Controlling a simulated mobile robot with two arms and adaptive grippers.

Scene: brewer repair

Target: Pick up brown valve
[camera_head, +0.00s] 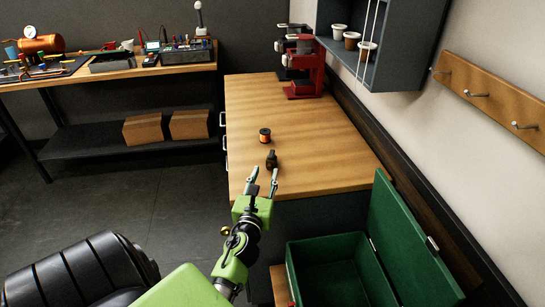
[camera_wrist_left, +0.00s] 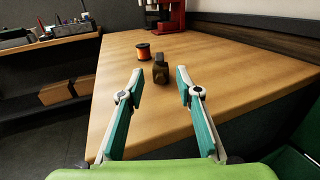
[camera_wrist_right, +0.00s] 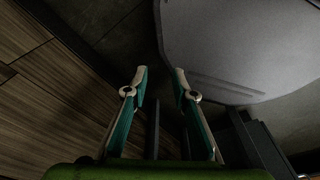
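The brown valve (camera_head: 271,160) is a small dark brown piece standing on the wooden counter (camera_head: 320,165) near its front edge. It also shows in the left wrist view (camera_wrist_left: 161,71), straight ahead of the fingers and a little beyond their tips. My left gripper (camera_head: 264,180) is open and empty at the counter's front edge, with its fingers pointing at the valve and not touching it. The left fingers also show in the left wrist view (camera_wrist_left: 159,80). My right gripper (camera_wrist_right: 161,75) is open and empty in the right wrist view, away from the counter.
An orange spool (camera_head: 265,135) stands just behind the valve. A red brewer (camera_head: 305,75) is at the counter's far end. An open green box (camera_head: 335,275) is below the counter's front. A grey cabinet (camera_head: 395,50) hangs at right. A tool bench (camera_head: 110,70) is at far left.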

